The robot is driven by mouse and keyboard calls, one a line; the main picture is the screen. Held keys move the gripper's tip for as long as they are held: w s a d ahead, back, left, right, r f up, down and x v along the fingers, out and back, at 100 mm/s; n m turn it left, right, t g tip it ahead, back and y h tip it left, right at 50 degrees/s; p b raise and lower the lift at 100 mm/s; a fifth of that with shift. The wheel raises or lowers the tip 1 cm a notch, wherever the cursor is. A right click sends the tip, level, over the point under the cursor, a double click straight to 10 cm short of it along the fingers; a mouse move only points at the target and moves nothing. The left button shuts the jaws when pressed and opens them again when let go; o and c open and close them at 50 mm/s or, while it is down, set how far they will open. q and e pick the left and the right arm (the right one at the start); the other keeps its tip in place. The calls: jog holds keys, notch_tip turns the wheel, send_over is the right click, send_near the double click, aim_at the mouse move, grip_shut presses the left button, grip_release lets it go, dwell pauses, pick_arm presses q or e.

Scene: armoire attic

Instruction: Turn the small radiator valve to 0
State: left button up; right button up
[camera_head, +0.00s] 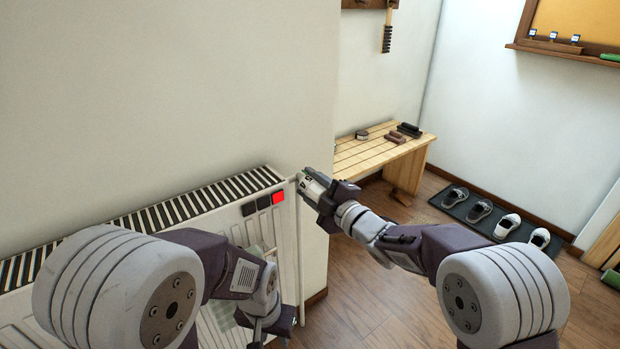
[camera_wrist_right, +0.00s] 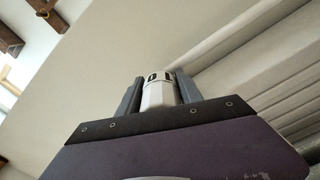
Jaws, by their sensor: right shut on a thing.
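The small radiator valve (camera_wrist_right: 158,92) is a white knob with dark marks near its top, seen in the right wrist view between the fingers of my right gripper (camera_wrist_right: 158,95). My right gripper is shut on it; in the head view this gripper (camera_head: 309,184) is at the right end of the white radiator (camera_head: 287,238), near its top corner.
A wooden bench (camera_head: 372,157) stands behind, and a shoe mat (camera_head: 462,209) lies at right. The wooden floor (camera_head: 365,300) between is clear.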

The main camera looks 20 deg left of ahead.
jog(key=m+p, duration=0.2)
jog(key=m, duration=0.1)
jog(key=shift+m, duration=0.4)
jog(key=m, duration=0.2)
jog(key=shift+s+f+m+p, duration=0.1)
jog(key=shift+f+m+p, duration=0.05)
jog(key=shift+m+p, duration=0.15)
jog(key=m, duration=0.4)
jog(key=shift+s+a+f+m, duration=0.1)
jog(key=shift+m, duration=0.2)
jog(key=m, duration=0.4)
jog(key=shift+s+a+m, duration=0.1)
jog(key=shift+m, duration=0.6)
jog(key=o, duration=1.4)
jog(key=shift+c, duration=0.2)
